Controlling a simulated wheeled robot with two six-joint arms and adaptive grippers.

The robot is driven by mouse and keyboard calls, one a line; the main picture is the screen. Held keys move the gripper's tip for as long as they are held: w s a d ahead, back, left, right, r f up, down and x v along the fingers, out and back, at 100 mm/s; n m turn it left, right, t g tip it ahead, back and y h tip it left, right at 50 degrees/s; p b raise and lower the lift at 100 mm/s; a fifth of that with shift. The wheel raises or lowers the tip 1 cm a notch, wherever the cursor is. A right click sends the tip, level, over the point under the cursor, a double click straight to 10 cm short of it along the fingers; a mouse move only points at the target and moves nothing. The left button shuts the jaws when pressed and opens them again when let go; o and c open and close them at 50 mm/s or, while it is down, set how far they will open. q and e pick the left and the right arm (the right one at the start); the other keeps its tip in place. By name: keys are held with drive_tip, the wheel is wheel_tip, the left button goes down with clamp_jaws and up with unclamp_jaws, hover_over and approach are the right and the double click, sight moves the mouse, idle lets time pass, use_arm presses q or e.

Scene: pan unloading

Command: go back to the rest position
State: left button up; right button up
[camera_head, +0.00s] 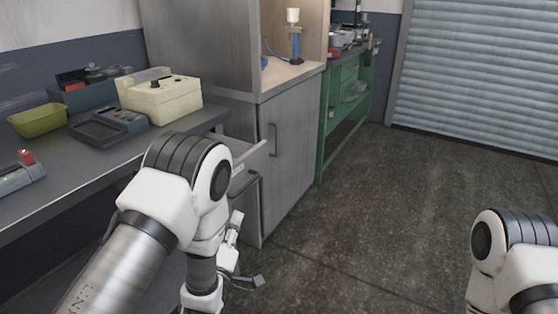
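My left gripper (247,254) hangs low in front of the grey cabinet (290,155), beside the drawer. Its two fingers are spread apart and nothing shows between them. The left arm hides part of the bench and drawer. The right arm shows only as a white and black joint at the lower right edge. The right gripper is out of the picture. No pan is visible.
A drawer (250,155) stands pulled out, close to my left arm. The left bench (65,165) carries a green tray (38,121) and a cream instrument (160,97). A green workbench (347,110) stands behind. The floor (375,225) at right is clear.

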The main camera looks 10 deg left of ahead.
use_arm(q)
drive_tip(key=s+a+f+m+g, duration=0.25)
drive_tip(key=s+f+g, duration=0.45)
drive_tip(key=s+f, duration=0.45)
drive_tip(key=s+a+f+m+g, duration=0.25)
drive_tip(key=s+f+g, duration=0.55)
drive_tip(key=f, duration=0.6)
drive_tip(key=s+f+m+g, duration=0.3)
drive_tip(key=s+m+g, duration=0.2)
drive_tip(key=s, duration=0.9)
wheel_tip(320, 180, up, 16)
drive_tip(key=m+p, duration=0.1)
drive_tip(key=p, duration=1.4)
drive_tip(key=shift+d+f, duration=0.25)
drive_tip(key=shift+d, duration=0.1)
